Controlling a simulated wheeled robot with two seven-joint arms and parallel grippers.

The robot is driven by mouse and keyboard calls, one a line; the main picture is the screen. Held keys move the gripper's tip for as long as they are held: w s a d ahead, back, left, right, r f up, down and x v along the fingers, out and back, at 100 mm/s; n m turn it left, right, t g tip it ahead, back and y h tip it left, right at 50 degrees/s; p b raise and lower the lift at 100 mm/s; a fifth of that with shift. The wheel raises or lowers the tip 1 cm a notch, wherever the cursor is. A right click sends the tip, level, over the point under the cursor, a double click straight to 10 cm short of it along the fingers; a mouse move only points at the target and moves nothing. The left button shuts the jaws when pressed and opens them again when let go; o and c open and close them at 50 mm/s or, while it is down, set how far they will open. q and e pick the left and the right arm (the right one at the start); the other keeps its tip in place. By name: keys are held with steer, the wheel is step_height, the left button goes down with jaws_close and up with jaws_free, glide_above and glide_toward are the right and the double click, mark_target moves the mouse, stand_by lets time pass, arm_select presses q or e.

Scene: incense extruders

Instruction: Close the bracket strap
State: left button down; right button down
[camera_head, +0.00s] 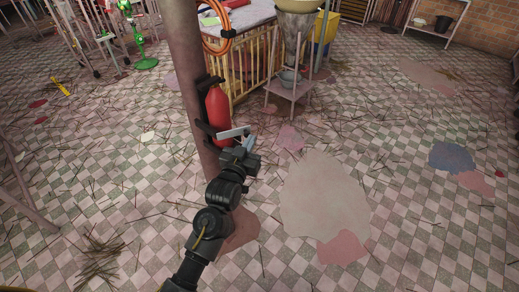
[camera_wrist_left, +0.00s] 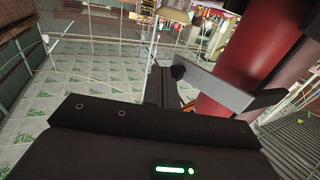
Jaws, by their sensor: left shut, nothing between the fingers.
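A red fire extinguisher (camera_head: 217,105) hangs upright in a dark bracket on a pole. The light grey bracket strap (camera_head: 232,132) sticks out across the front of the extinguisher's lower half, its free end toward the right. My left gripper (camera_head: 248,142) is shut and empty, close to the strap's outer end. In the left wrist view the strap (camera_wrist_left: 215,87) runs from beside my shut fingers (camera_wrist_left: 156,84) toward the red extinguisher (camera_wrist_left: 248,62). I cannot tell whether the fingers touch the strap. My right gripper is in no view.
The thick pole (camera_head: 187,62) stands just left of the extinguisher. Behind are a wooden slatted crate (camera_head: 245,72) and a small stand (camera_head: 290,92) under a hopper. An orange hose loop (camera_head: 216,44) hangs above. The checkered floor to the right is open, with stains and scattered sticks.

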mark_target(247, 136)
arm_select(q)
steer(key=w, duration=0.5)
steer(key=shift+w, duration=0.2)
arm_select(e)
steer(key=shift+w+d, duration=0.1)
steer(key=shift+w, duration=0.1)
arm_select(q)
steer(key=shift+w+a, duration=0.15)
steer(key=shift+w, duration=0.15)
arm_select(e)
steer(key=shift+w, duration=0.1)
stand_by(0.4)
